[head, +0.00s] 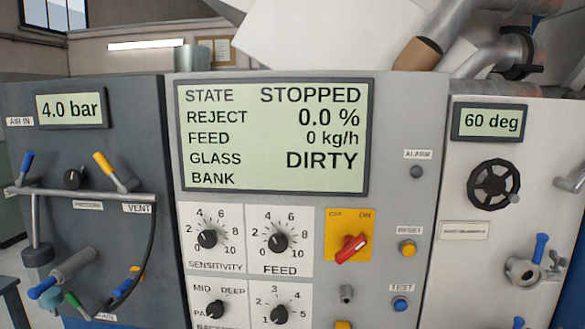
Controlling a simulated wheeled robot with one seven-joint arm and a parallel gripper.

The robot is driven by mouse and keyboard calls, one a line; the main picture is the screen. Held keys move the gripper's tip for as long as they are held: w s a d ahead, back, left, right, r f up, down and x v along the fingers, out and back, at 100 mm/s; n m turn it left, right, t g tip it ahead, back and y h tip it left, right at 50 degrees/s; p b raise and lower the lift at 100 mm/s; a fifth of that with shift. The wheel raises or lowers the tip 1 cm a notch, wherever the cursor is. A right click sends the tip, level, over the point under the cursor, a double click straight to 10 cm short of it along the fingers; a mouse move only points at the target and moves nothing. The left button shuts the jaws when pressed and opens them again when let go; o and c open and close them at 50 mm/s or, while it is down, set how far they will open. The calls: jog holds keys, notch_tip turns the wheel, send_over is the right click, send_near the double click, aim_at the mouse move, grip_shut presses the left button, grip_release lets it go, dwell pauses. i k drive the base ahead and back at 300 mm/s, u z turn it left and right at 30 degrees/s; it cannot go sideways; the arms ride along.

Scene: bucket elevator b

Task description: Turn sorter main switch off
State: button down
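The sorter main switch is a red rotary handle (351,249) on a yellow plate (334,226), right of the FEED dial on the grey control panel. The plate has a label at upper left that looks like OFF and ON at upper right. The handle lies tilted, from lower left to upper right, with its upper end toward ON. The panel display (275,137) reads STATE STOPPED, REJECT 0.0 %, FEED 0 kg/h, GLASS DIRTY; the BANK line is blank. My gripper is not in view.
Dials (278,241) sit left of the switch. A yellow button (407,248), a blue TEST button (400,304) and a small grey fitting (346,293) are nearby. A handwheel (494,187) is on the right panel; levers, a rail (85,194) and a hose stick out at left.

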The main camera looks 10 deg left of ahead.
aim_at(351, 244)
jog(key=u, duration=0.5)
jog(key=k, duration=1.15)
jog(key=u, duration=1.5)
jog(key=i, duration=1.6)
jog(key=z, duration=0.35)
